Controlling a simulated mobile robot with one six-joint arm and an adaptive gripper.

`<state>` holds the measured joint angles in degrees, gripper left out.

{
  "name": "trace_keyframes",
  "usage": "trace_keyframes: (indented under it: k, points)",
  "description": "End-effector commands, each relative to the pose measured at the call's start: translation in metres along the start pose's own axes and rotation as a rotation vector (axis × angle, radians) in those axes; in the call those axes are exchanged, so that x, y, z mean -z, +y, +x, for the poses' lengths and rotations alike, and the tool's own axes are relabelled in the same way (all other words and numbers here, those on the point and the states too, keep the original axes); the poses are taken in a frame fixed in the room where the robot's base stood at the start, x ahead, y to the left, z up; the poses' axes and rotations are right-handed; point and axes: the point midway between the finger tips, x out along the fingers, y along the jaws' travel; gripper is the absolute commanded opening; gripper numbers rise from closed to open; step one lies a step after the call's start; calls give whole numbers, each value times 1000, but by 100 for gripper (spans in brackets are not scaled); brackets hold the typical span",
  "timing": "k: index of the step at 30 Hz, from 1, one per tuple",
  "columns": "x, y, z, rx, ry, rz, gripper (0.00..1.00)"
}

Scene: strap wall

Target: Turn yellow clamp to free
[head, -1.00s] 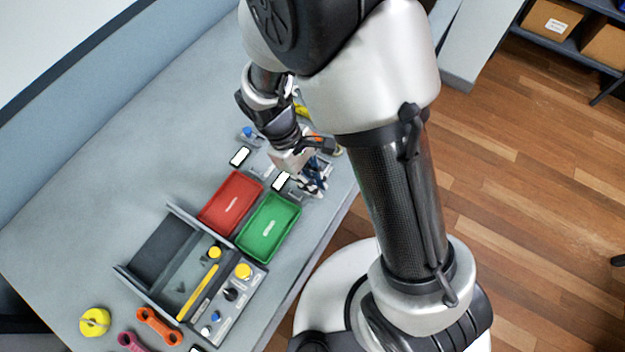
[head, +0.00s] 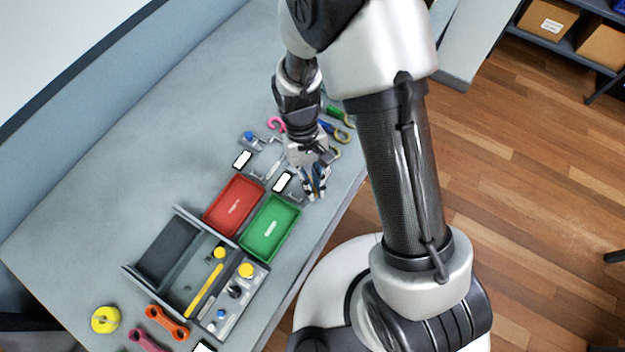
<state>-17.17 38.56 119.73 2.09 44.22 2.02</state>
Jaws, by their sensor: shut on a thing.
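My gripper (head: 314,188) points down over the small fixture beside the front white label (head: 283,182), near the table's right edge. Its fingers are shut on a small part there, with a bit of yellow showing between them. I take this part to be the yellow clamp; the fingers hide most of it, so its angle cannot be read. A similar clamp with a blue knob (head: 250,137) stands in the open near the back white label (head: 243,159).
A red tray (head: 234,206) and a green tray (head: 271,228) lie left of my gripper. A grey box (head: 152,284) and a panel with a yellow knob (head: 246,270) stand further left. Pink (head: 276,123) and green-handled (head: 337,113) tools lie behind the wrist. The table's back left is clear.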

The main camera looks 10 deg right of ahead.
Motion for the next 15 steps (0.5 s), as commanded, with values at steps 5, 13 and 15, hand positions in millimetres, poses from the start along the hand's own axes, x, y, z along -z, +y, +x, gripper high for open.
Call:
trace_keyframes:
  k: [5,13,15]
  points:
    - [-1,2,-2,65,0,157,0]
    - [-1,3,-1,163,0,393,0]
    - [-1,4,-1,188,0,454,0]
